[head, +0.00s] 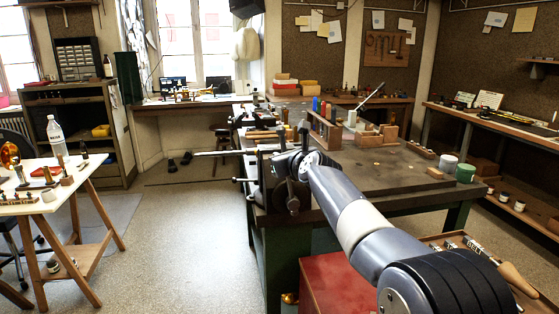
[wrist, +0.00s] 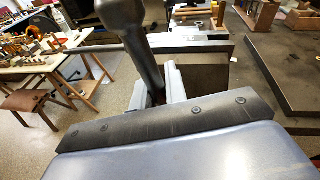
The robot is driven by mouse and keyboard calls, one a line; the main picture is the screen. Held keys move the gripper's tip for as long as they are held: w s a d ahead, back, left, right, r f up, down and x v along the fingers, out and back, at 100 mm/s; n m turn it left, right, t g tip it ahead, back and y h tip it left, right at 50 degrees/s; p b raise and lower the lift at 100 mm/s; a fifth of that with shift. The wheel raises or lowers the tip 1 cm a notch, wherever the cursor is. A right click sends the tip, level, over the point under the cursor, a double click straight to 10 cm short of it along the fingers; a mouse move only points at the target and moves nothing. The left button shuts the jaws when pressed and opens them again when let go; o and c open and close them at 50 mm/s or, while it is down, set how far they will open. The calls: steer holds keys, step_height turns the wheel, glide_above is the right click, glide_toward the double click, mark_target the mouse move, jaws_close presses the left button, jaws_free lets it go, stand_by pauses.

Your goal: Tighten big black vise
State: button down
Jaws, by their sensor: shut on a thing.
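The big black vise (head: 252,174) is mounted at the left edge of the dark workbench in the head view. My wrist covers much of it. In the wrist view, its dark metal handle bar (wrist: 147,62) slants down from a thick rounded end at the top to my gripper (wrist: 157,88). The two light grey fingers stand on either side of the bar and are shut on it. In the head view my fingertips are hidden behind my wrist. A dark grey block (wrist: 203,48), perhaps part of the vise, lies just beyond the fingers. The gap between the vise jaws cannot be made out.
The workbench (head: 385,178) holds wooden blocks (head: 375,135) and small jars (head: 466,172). A red cabinet (head: 335,285) stands below its front edge. A white trestle table (head: 50,200) is at the left. The floor (head: 185,235) between them is open.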

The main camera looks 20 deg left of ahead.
steer(key=shift+w+d+f+m+y+b, duration=0.2)
steer(key=shift+w+d+m+b, duration=0.15)
steer(key=shift+w+d+m, duration=0.35)
steer(key=shift+w+d+f+m+y+b, duration=0.2)
steer(key=shift+w+d+m+b, duration=0.2)
steer(key=shift+d+m, duration=0.35)
steer(key=shift+d, duration=0.1)
steer(key=c, duration=1.4)
jaws_free()
steer(key=shift+d+r, duration=0.1)
steer(key=shift+r, duration=0.25)
steer(key=shift+c, duration=0.2)
steer(key=shift+s, duration=0.1)
steer(key=b+v, duration=0.2)
steer(key=v, duration=0.8)
steer(key=shift+s+d, duration=0.15)
steer(key=shift+d, duration=0.25)
steer(key=shift+r, duration=0.1)
